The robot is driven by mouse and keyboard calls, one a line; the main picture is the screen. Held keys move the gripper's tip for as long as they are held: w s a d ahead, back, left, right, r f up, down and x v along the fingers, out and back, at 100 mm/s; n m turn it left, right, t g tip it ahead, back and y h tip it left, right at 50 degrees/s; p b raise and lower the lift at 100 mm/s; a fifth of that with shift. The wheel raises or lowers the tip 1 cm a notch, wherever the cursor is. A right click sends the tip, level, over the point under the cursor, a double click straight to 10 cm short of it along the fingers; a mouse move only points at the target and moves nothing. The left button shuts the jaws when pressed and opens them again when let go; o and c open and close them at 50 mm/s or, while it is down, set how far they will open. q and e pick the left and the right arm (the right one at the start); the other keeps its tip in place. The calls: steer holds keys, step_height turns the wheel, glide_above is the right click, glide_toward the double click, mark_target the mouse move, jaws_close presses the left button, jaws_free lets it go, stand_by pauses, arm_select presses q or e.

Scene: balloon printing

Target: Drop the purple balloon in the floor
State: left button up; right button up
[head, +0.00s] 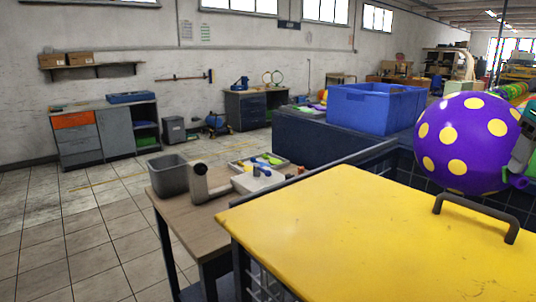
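The purple balloon (463,142) with yellow dots is at the right of the head view, large and round. Its purple knotted neck (517,182) points to the right. My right gripper (514,170) comes in at the right edge, with its fingertips at the neck. It appears shut on the balloon there, though the edge of the view cuts off part of the gripper. My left gripper is not in view. The tiled floor (50,235) shows open at the left.
A yellow-topped cart (370,235) with a dark handle (475,215) fills the front right. A wooden table (185,208) with a grey bin (168,176) stands left of it. A blue crate (365,108) is behind. The floor at left is free.

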steer(key=shift+r, duration=0.1)
step_height(320, 180, up, 12)
steer(key=s, duration=0.2)
steer(key=shift+s+a+r, duration=0.15)
steer(key=shift+s+r, duration=0.05)
steer(key=shift+s, duration=0.05)
stand_by(0.3)
